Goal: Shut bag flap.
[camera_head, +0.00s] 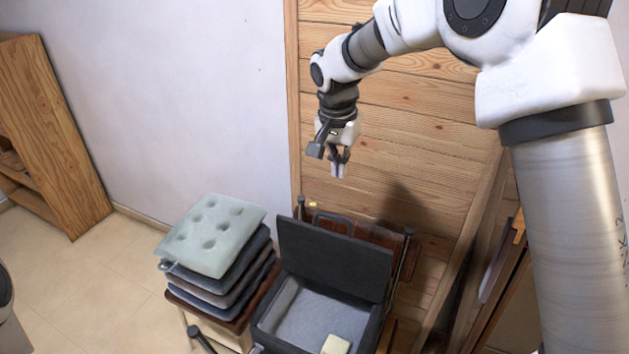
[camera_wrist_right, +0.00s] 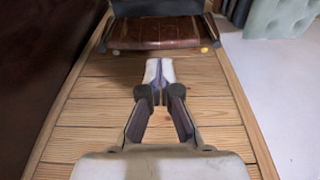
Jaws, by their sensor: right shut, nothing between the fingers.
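The bag (camera_head: 262,327) is a dark, box-like case with a grey lining, standing open at the bottom centre of the head view. Its black flap (camera_head: 335,259) stands up at the back, tilted away from the opening. A dark handle shows behind the flap's upper edge. A small cream block (camera_head: 335,345) lies inside the bag. My right gripper (camera_head: 339,170) is shut and empty, pointing down, above and behind the flap and apart from it. In the right wrist view its closed fingertips (camera_wrist_right: 158,70) show over wood planks. My left gripper is not in view.
The bag rests on a brown chair (camera_wrist_right: 155,35) with a dark red back. A stack of cushions (camera_head: 212,232), pale green on top, stands left of the bag. A plank wall panel (camera_head: 420,150) is behind. A wooden shelf (camera_head: 50,130) stands far left, with open floor before it.

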